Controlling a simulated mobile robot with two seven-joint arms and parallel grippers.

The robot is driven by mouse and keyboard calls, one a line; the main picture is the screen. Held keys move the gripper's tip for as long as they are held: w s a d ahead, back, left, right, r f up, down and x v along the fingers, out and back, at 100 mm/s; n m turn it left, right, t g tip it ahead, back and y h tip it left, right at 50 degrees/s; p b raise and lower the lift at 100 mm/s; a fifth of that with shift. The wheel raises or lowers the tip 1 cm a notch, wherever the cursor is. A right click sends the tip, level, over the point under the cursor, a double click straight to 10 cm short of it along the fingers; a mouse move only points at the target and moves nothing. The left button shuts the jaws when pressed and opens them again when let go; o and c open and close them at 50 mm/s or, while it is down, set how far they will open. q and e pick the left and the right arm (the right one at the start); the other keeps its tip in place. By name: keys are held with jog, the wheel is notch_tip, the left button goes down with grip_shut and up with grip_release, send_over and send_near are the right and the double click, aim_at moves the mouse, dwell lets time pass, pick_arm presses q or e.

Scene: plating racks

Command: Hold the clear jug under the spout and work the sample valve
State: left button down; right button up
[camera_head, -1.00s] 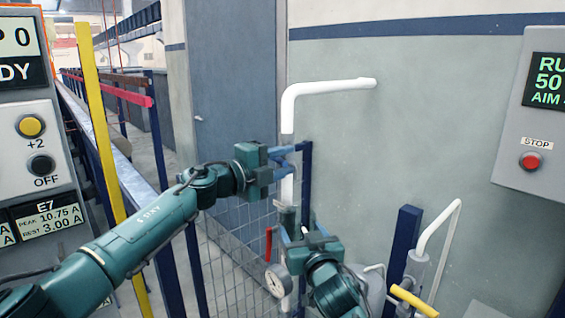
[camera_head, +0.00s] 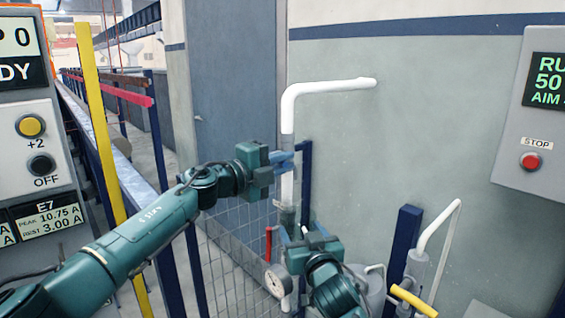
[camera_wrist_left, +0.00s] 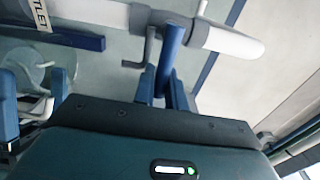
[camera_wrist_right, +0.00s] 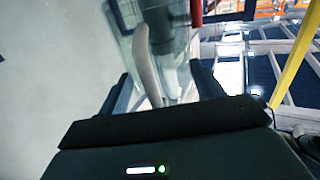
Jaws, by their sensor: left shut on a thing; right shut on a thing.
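My left gripper (camera_head: 288,152) is shut at the white pipe (camera_head: 288,110). In the left wrist view a blue valve lever (camera_wrist_left: 172,50) crosses the pipe and runs down between its fingers. My right gripper (camera_head: 308,240) is lower, near the pipe's lower end. In the right wrist view it is shut on the grey handle of the clear jug (camera_wrist_right: 180,45), whose body shows beyond the fingers. In the head view my right gripper largely hides the jug. I cannot tell whether the spout is directly above it.
A round gauge (camera_head: 277,282) and a red handle (camera_head: 268,243) are close to the right gripper. A mesh fence (camera_head: 232,270) and yellow post (camera_head: 100,150) are left. A stop-button panel (camera_head: 520,150) hangs right.

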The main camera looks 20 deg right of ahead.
pick_arm(q)
jog(key=m, duration=0.1)
jog(key=f+m, duration=0.1)
jog(key=m, duration=0.1)
jog(key=f+m, duration=0.1)
jog(key=m, duration=0.1)
jog(key=shift+w+a, duration=0.1)
jog(key=shift+w, duration=0.15)
jog(key=c, duration=1.5)
grip_release()
jog(key=shift+o, duration=0.2)
jog(key=shift+a, duration=0.1)
jog(key=v, duration=1.1)
jog(key=shift+s+a, duration=0.2)
jog(key=shift+a, duration=0.15)
